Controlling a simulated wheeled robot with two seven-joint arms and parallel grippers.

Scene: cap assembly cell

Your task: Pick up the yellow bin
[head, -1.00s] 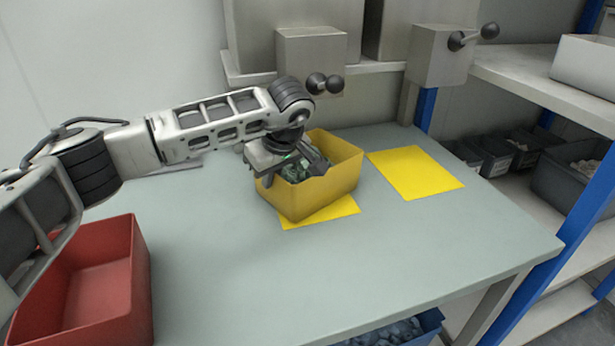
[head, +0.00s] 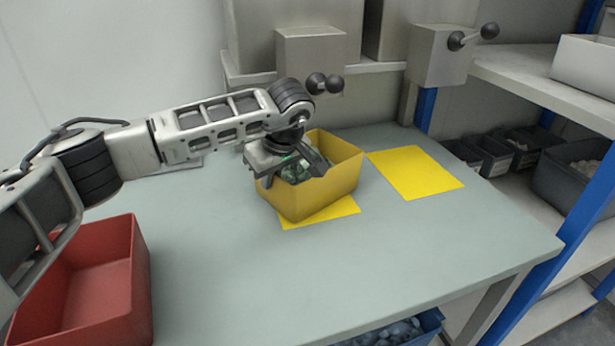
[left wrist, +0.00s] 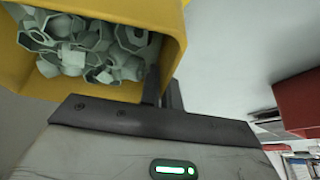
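The yellow bin (head: 318,196) is in the middle of the head view, over a yellow mat (head: 335,212) on the table. It holds several grey-green fittings, seen closely in the left wrist view (left wrist: 85,45). My left gripper (head: 318,165) is at the bin's rim, partly covering the bin's opening. In the left wrist view its two fingers (left wrist: 164,92) are close together, one inside and one outside the bin wall (left wrist: 174,50), shut on it. Whether the bin's base touches the mat is hard to tell. My right gripper is not in view.
A red bin (head: 100,290) stands at the table's front left. A second yellow mat (head: 415,172) lies bare to the right. The table's front middle is clear. Grey machine boxes with ball handles (head: 325,83) are behind, and a blue-post shelf (head: 530,85) is at right.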

